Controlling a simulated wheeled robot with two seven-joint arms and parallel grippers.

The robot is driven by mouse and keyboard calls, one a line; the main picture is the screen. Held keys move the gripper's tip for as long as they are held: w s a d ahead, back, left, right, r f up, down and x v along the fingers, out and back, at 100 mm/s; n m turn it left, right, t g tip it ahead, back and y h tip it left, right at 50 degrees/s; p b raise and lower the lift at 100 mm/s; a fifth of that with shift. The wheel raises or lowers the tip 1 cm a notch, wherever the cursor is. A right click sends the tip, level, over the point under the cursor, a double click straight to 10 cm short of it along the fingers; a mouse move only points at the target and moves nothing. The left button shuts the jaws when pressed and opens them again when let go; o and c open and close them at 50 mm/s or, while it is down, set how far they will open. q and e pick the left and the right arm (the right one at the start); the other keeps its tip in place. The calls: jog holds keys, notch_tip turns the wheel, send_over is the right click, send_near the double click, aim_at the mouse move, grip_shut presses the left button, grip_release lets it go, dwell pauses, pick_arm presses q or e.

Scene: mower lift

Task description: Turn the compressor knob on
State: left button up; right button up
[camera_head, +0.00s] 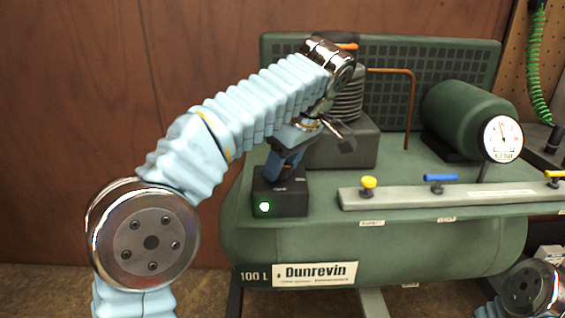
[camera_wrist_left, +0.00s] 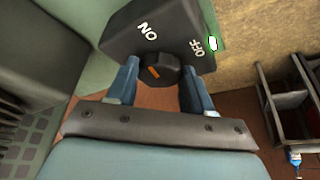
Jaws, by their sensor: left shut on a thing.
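The compressor (camera_head: 370,245) is a green tank marked Dunrevin. A black switch box (camera_head: 280,203) with a lit green light stands at its front left corner. The left wrist view shows the box (camera_wrist_left: 155,28) with ON and OFF labels and the light beside OFF. My left gripper (camera_head: 285,172) reaches down onto the box from above. Its blue fingers (camera_wrist_left: 160,85) are shut on the knob, one on each side. In the head view the fingers hide most of the knob.
A pale manifold bar (camera_head: 460,197) with yellow and blue valve handles runs along the front right. A pressure gauge (camera_head: 502,138) stands above it. The motor with its fins (camera_head: 345,145) is close behind my left gripper. A dark rack (camera_wrist_left: 290,105) stands on the floor.

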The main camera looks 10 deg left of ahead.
pick_arm(q)
jog(key=shift+w+n, duration=0.1)
jog(key=shift+n, duration=0.6)
jog(key=shift+g, duration=0.3)
jog(key=o, duration=1)
